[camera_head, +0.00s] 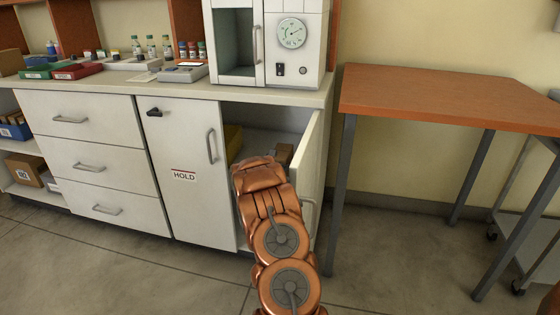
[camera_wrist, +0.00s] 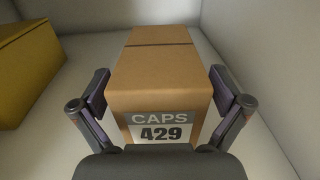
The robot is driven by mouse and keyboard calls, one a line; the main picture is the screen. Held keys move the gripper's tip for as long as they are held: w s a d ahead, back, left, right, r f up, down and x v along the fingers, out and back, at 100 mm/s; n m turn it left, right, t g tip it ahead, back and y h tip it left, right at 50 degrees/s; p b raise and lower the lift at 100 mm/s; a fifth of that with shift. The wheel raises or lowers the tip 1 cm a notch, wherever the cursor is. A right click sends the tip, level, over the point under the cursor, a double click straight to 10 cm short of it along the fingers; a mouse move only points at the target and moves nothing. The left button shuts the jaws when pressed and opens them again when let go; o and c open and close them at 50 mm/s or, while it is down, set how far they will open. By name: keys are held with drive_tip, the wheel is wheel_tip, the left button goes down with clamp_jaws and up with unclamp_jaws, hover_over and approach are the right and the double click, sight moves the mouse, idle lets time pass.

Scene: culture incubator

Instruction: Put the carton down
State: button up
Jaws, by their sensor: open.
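A brown carton (camera_wrist: 160,75) with a label reading "CAPS 429" rests on the white floor of a cabinet compartment, in the middle of the wrist view. My gripper (camera_wrist: 166,95) is open, with one finger on each side of the carton and a small gap showing beside it. In the head view a small part of the carton (camera_head: 284,152) shows inside the open cabinet (camera_head: 272,117). My arm reaches into that cabinet and hides most of the carton and the gripper there.
A yellow box (camera_wrist: 28,70) stands left of the carton inside the cabinet. The open cabinet door (camera_head: 311,165) is close to the right of my arm. A closed door marked "HOLD" (camera_head: 180,150) is to the left. An orange-topped table (camera_head: 440,95) stands to the right.

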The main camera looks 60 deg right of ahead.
drive_tip(key=p+v, duration=0.2)
drive_tip(key=v, duration=1)
idle(0.6)
drive_tip(key=s+a+r+m+g+p, duration=0.3)
drive_tip(key=s+a+r+m+p, duration=0.15)
drive_tip(key=r, duration=0.65)
drive_tip(key=s+a+r+m+g+y+p, duration=0.1)
drive_tip(key=s+a+r+m+g+p, duration=0.35)
drive_tip(key=r, duration=0.55)
drive_tip(key=s+a+r+m+g+p, duration=0.3)
drive_tip(key=s+a+r+m+p, duration=0.15)
drive_tip(key=r, duration=0.65)
drive_tip(key=s+a+r+m+t+y+p, duration=0.1)
drive_tip(key=s+a+r+y+p, duration=0.3)
drive_tip(key=a, duration=1)
drive_tip(key=s+a+r+m+t+y+p, duration=0.1)
drive_tip(key=s+a+r+m+y+p, duration=0.3)
drive_tip(key=a, duration=1)
drive_tip(key=s+a+r+m+t+y+p, duration=0.1)
drive_tip(key=s+a+r+m+y+p, duration=0.2)
drive_tip(key=s+a+r+y+p, duration=0.2)
drive_tip(key=s+a+y+p, duration=0.3)
drive_tip(key=a+p, duration=0.3)
drive_tip(key=a, duration=0.4)
drive_tip(key=shift+s, duration=0.25)
